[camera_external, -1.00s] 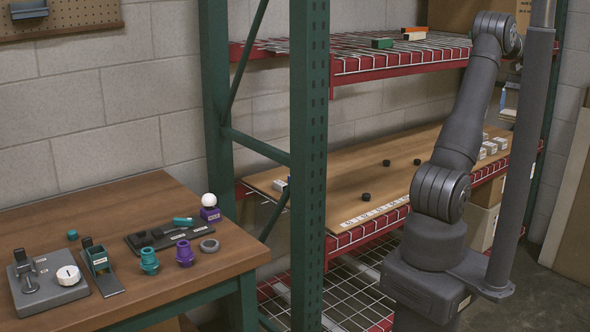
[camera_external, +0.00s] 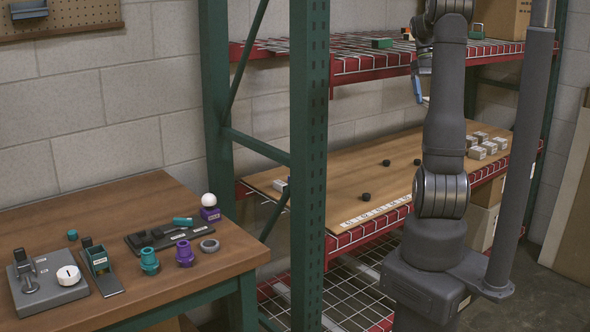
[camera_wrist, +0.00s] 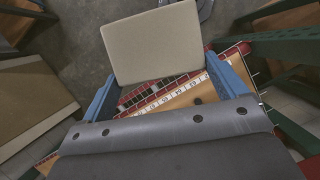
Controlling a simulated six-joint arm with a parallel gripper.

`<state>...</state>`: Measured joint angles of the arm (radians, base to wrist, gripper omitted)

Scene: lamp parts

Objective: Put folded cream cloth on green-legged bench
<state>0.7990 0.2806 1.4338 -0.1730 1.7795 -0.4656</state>
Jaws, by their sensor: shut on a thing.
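The folded cream cloth (camera_wrist: 155,42) shows in the wrist view as a flat, pale, round-cornered rectangle. My gripper (camera_wrist: 160,76) is shut on it, with a blue finger at each side. In the external view my gripper (camera_external: 418,90) hangs between the two shelf levels, partly behind my arm; the cloth is barely visible there. The green-legged bench (camera_external: 100,212) stands at the left, with a brown wooden top. My gripper is far to the right of the bench.
A green rack post (camera_external: 308,170) stands between my arm and the bench. The red-edged upper shelf (camera_external: 365,68) and wooden lower shelf (camera_external: 340,180) are beside me. Teal and purple parts, a grey fixture (camera_external: 48,284) and a black tray crowd the bench's front; its back is clearer.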

